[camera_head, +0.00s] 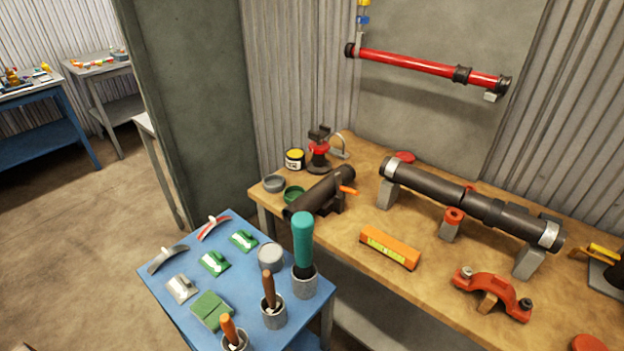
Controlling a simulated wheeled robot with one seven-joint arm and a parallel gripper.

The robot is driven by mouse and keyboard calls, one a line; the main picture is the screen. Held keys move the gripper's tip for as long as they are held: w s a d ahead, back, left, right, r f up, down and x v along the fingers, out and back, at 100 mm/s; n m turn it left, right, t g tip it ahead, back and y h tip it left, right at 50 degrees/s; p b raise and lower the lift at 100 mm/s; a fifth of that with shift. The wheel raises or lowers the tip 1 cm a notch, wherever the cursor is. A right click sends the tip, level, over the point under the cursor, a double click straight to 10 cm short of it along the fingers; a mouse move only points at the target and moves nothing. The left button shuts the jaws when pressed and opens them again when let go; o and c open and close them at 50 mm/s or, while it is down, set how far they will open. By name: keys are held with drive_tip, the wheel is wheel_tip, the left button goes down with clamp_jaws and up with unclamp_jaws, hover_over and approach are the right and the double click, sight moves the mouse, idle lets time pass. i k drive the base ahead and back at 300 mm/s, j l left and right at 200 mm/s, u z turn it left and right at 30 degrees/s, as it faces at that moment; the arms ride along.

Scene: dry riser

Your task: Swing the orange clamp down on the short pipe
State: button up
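A short dark pipe (322,193) rests tilted on a dark support at the left end of the wooden bench. A small orange lever (348,190) sticks out to the right from beside the short pipe. It looks like the clamp's handle; the rest of the clamp is too small and dark to make out, so I cannot tell whether it is up or down on the pipe. My gripper is not in view.
The wooden bench (345,228) also holds a long dark pipe (465,205) on grey blocks, an orange level (390,249), a red-orange coupling (492,293) and a red-black tool (319,150). A blue table (160,283) with trowels and pots stands in front.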

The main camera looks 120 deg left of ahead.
sight(339, 188)
drive_tip(key=u, duration=0.45)
drive_tip(key=i+l+u, duration=0.1)
drive_tip(key=u, duration=0.75)
drive_tip(key=l+u, duration=0.15)
drive_tip(key=u, duration=0.3)
drive_tip(key=l+u, duration=0.1)
drive_tip(key=u, duration=0.35)
drive_tip(key=l+u, duration=0.1)
drive_tip(key=u, duration=0.35)
drive_tip(key=i+j+u, duration=0.1)
drive_tip(key=j+u, duration=0.2)
drive_tip(key=i+j+u, duration=0.1)
drive_tip(key=j+u, duration=0.2)
